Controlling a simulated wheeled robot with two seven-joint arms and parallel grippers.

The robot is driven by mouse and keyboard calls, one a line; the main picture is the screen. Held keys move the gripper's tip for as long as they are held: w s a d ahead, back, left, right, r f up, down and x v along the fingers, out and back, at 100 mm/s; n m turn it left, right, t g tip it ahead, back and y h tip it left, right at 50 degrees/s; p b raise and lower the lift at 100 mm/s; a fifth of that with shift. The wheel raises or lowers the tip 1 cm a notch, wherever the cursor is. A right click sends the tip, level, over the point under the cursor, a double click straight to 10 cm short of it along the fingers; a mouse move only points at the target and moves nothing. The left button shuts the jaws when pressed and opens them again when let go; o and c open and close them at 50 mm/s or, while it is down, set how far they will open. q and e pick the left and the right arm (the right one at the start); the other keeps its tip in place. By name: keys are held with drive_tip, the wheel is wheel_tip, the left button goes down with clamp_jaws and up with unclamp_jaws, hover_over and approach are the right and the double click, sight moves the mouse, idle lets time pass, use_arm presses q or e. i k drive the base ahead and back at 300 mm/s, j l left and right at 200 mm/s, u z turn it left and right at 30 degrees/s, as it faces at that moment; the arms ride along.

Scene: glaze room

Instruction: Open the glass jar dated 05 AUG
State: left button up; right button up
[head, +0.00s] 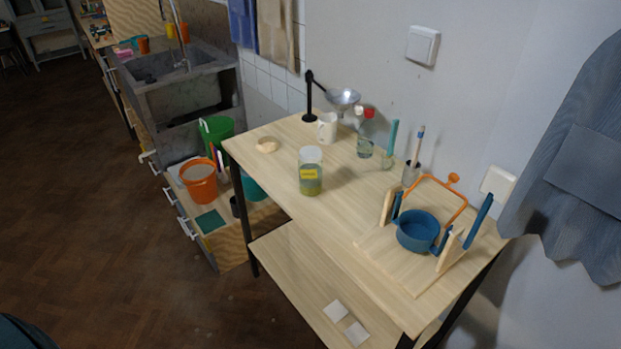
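A glass jar (311,180) with a pale lid (311,155) stands upright on the wooden table (284,194), near its front edge. It holds something yellow-green in its lower part. A yellow label is on its side, but the writing is too small to read. The lid appears to be on the jar. Neither of my grippers shows in the head view.
Behind the jar are a white mug (327,127), a black stand with a funnel (343,97), and glasses holding tools. A blue pot (417,231) in a wooden rack stands to the right. Dark floor (120,240) is clear.

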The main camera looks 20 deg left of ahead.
sight(309, 176)
drive_tip(key=j+z, duration=0.15)
drive_tip(key=j, duration=0.4)
drive_tip(key=j+z, duration=0.2)
drive_tip(key=j, duration=0.4)
drive_tip(key=j+z, duration=0.15)
drive_tip(key=j, duration=0.4)
drive_tip(key=j+z, duration=0.2)
drive_tip(key=j, duration=0.4)
drive_tip(key=k+j+z, duration=0.15)
drive_tip(key=j, duration=0.4)
drive_tip(key=j+z, duration=0.15)
drive_tip(key=j, duration=0.4)
drive_tip(key=k, duration=0.05)
